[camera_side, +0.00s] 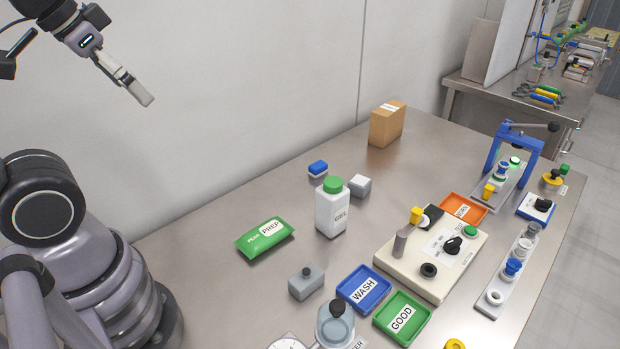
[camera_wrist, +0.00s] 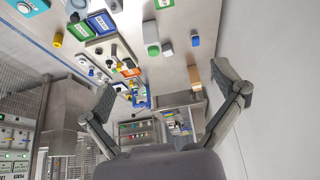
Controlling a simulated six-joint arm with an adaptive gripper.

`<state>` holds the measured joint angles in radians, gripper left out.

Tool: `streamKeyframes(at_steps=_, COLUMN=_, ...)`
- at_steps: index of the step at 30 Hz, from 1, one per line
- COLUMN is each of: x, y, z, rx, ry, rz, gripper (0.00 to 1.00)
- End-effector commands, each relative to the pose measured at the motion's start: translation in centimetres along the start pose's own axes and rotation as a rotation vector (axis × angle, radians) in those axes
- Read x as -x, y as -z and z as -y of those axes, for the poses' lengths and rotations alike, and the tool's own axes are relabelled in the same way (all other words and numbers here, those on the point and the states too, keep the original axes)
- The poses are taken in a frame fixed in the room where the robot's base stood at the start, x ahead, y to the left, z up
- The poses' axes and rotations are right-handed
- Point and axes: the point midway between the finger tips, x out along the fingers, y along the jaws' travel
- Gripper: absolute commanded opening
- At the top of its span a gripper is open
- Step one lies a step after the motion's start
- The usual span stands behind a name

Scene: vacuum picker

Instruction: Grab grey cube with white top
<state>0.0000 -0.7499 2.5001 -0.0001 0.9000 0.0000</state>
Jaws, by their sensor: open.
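The grey cube with a white top (camera_side: 359,186) sits on the steel table, just right of and behind the white bottle with a green cap (camera_side: 332,207). It also shows small in the wrist view (camera_wrist: 168,50), beside the bottle. My gripper (camera_side: 140,92) is raised high at the upper left in the side view, far from the cube and above the table. In the wrist view my gripper (camera_wrist: 166,78) has its two fingers spread wide with nothing between them.
A blue-topped block (camera_side: 318,169) lies left of the cube, and a cardboard box (camera_side: 387,125) stands behind it. A green packet (camera_side: 265,239), a grey block with a black knob (camera_side: 306,282), labelled trays (camera_side: 402,338) and a beige control panel (camera_side: 400,272) are nearer.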

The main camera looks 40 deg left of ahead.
Motion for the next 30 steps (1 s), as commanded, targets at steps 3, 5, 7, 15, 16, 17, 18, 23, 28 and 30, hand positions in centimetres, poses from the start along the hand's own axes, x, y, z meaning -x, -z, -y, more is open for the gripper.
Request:
streamKeyframes(at_steps=3, x=0.0, y=0.0, z=0.0, rx=0.0, ry=0.0, rz=0.0, gripper=0.98)
streamKeyframes(at_steps=5, x=0.0, y=0.0, z=0.0, rx=0.0, ry=0.0, rz=0.0, gripper=0.98)
streamKeyframes(at_steps=7, x=0.0, y=0.0, z=0.0, rx=0.0, ry=0.0, rz=0.0, gripper=0.98)
streamKeyframes(at_steps=15, x=-2.1, y=5.2, z=0.4, rx=-0.008, ry=0.02, rz=-0.043, gripper=0.98)
streamKeyframes(at_steps=16, x=-2.9, y=6.6, z=0.5, rx=-0.011, ry=0.024, rz=-0.056, gripper=0.98)
streamKeyframes(at_steps=17, x=-3.7, y=8.1, z=0.7, rx=-0.015, ry=0.029, rz=-0.071, gripper=0.98)
streamKeyframes(at_steps=18, x=-4.9, y=10.2, z=0.8, rx=-0.021, ry=0.035, rz=-0.094, gripper=0.98)
streamKeyframes(at_steps=23, x=-11.2, y=17.6, z=1.1, rx=-0.052, ry=0.044, rz=-0.187, gripper=0.98)
streamKeyframes(at_steps=28, x=-19.6, y=23.5, z=1.0, rx=-0.089, ry=0.029, rz=-0.286, gripper=0.98)
streamKeyframes(at_steps=30, x=-23.4, y=25.1, z=0.9, rx=-0.103, ry=0.016, rz=-0.326, gripper=0.98)
